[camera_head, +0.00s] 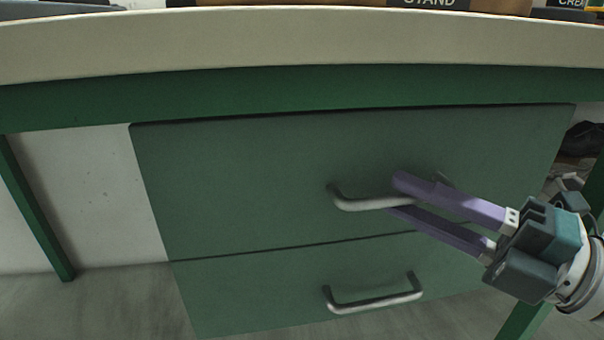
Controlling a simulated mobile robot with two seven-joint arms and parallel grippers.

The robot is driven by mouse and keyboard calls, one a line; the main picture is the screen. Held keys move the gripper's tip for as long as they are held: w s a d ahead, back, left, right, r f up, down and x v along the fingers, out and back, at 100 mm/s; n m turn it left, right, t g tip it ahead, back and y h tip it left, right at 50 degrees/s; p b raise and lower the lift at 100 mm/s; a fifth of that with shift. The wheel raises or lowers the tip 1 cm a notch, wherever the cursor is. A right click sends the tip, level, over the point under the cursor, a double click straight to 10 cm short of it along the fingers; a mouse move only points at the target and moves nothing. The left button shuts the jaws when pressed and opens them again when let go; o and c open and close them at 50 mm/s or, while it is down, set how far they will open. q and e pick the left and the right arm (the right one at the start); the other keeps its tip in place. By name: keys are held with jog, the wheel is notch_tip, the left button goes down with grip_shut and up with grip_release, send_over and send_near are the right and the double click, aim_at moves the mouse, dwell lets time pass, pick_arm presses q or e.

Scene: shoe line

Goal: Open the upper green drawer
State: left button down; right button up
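The upper green drawer (240,180) is under the tabletop, its front in line with the lower drawer's front, so it looks closed. Its grey bar handle (352,203) is right of the middle of the front. My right gripper (398,193) comes in from the right, with one purple finger above the handle bar and one below it. The fingers are apart, with the bar between them near the tips. The upper finger hides part of the handle's right side. I cannot tell whether the fingers press on the bar. My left gripper is not in view.
The lower green drawer (250,295) has its own grey handle (375,303) below my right gripper. The pale tabletop edge (300,40) and a green rail (300,90) run across above the drawers. A green table leg (38,215) stands at the left. The floor in front looks clear.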

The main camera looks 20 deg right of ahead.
jog(key=shift+w+a+r, duration=0.1)
jog(key=shift+w+a, duration=0.2)
jog(key=shift+w, duration=0.2)
jog(key=shift+c, duration=0.2)
grip_shut()
dwell(0.9)
